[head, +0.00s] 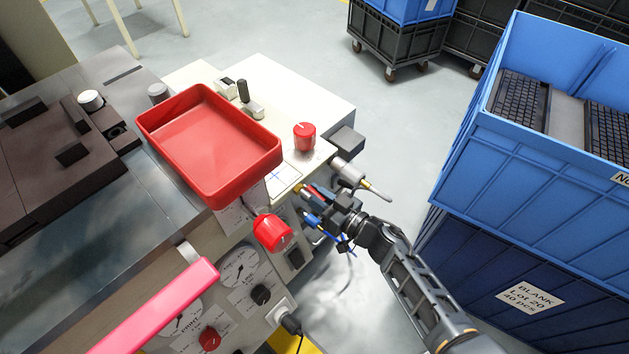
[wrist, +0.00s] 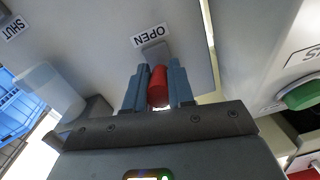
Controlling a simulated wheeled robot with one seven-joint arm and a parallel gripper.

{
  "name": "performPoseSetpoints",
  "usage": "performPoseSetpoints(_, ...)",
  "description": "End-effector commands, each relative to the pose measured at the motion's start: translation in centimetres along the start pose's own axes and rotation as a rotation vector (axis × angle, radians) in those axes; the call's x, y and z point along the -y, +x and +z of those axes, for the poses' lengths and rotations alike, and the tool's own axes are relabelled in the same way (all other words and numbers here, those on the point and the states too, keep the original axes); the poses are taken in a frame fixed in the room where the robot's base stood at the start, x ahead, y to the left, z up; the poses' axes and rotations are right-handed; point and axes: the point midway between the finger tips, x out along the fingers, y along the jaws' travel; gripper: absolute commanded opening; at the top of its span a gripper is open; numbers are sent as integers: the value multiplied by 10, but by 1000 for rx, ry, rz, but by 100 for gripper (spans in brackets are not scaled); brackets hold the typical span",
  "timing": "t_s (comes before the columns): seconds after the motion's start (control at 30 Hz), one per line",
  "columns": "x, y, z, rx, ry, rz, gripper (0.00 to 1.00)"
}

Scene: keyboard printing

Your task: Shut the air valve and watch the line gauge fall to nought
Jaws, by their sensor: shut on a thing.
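My gripper (head: 306,202) is at the right side of the cream machine, beside its front corner. In the wrist view its two blue-grey fingers (wrist: 157,90) are shut on a red valve handle (wrist: 157,86), one finger on each side. The handle points at a grey stop beneath the label OPEN (wrist: 151,36). The label SHUT (wrist: 14,28) is at the upper left of the same panel. Two round gauges show on the machine front, an upper gauge (head: 240,268) and a lower gauge (head: 183,318) partly covered by a pink bar. Their readings are too small to tell.
A red tray (head: 212,145) and red knobs (head: 304,136) are on the machine. A grey cylinder (wrist: 50,90) stands left of the fingers. A green button (wrist: 303,95) is at right. Blue crates (head: 545,150) stand right of my arm; floor between is free.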

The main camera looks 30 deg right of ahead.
Motion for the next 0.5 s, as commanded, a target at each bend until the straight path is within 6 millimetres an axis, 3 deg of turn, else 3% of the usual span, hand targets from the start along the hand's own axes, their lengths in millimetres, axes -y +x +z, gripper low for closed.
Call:
performPoseSetpoints(0.03,2,0,-14,18,1,4,0)
performPoseSetpoints(0.5,3,1,-26,223,10,45,0)
